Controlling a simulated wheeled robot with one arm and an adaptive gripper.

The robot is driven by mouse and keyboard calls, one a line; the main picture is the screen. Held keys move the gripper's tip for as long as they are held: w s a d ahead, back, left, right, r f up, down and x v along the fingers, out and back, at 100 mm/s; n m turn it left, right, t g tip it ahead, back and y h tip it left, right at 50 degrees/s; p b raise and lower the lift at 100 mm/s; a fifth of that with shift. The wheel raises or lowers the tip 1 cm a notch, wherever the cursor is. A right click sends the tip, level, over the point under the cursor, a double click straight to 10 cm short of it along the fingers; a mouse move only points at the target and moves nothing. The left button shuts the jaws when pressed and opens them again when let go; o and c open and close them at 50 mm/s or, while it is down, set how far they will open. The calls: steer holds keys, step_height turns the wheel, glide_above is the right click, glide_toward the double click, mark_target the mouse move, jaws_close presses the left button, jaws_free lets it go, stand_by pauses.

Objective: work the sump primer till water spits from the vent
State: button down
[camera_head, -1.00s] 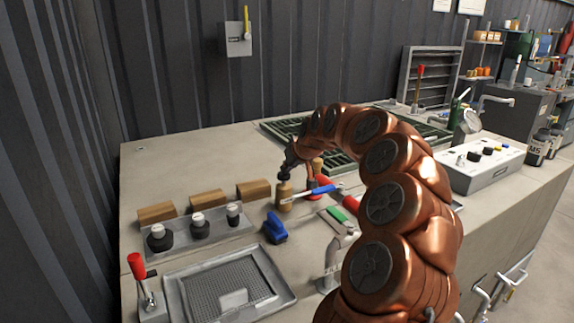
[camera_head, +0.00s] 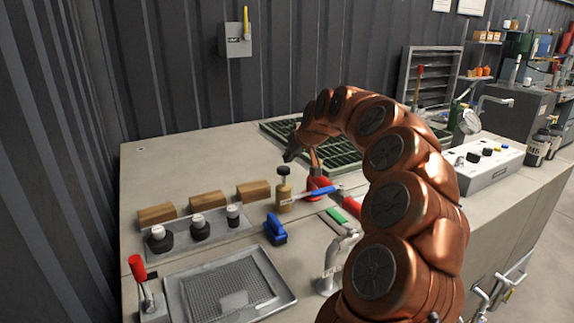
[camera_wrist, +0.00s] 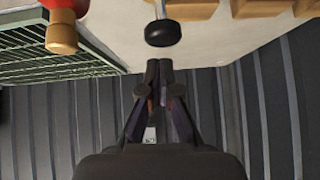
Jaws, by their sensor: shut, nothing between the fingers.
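A small brass-coloured pump body with a black knob on top (camera_head: 284,192), apparently the sump primer, stands upright on the bench. Its black knob and thin rod show in the wrist view (camera_wrist: 165,33). My gripper (camera_head: 287,159) is shut and empty, just above the knob and apart from it. In the wrist view my closed fingertips (camera_wrist: 165,66) point at the knob, with a small gap. A label on the body is too small to read. I cannot make out the vent or any water.
A red fitting (camera_head: 319,186) and a blue-handled tool (camera_head: 321,192) lie close to the right of the pump. A blue object (camera_head: 275,229), wooden blocks (camera_head: 206,199) and black knobs (camera_head: 200,229) are nearby. A metal tray (camera_head: 273,300) and red-handled lever (camera_head: 137,268) are in front.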

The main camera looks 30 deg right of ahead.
steer(key=v, duration=0.8)
steer(key=shift+b, duration=0.3)
steer(key=shift+s+d+r, duration=0.1)
steer(key=shift+d, duration=0.1)
